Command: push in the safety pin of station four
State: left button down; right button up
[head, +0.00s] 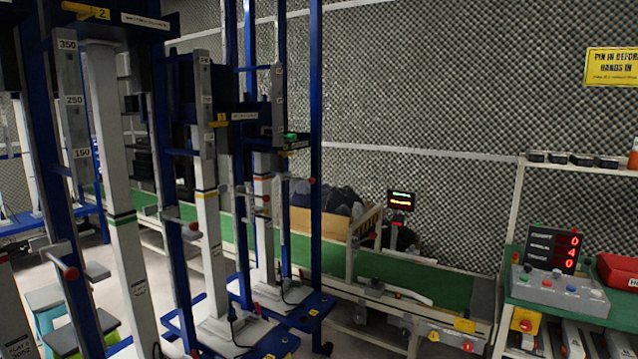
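Several blue-framed stations with pale upright columns stand in a row at the left. The nearest frame carries a yellow tag reading 2 (103,13). A second frame farther back has a smaller yellow tag (218,120) whose number I cannot read. The farthest frame (316,130) has a green-lit box (291,137) on it; I cannot confirm that it is station four. Red knobs show on the frames: a near one (71,273), a middle one (194,226) and a far one (312,181). I cannot tell which pins are in. Neither gripper is in view.
A green conveyor (415,272) runs along the foam wall behind the stations. A control box (560,290) with buttons and a red display (553,249) sits on a green bench at the right. Blue base plates (310,312) stick out over the floor. A yellow sign (612,67) hangs on the wall.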

aim_at(312, 181)
jog(key=z, duration=0.45)
jog(key=i, duration=2.65)
jog(key=u, duration=0.15)
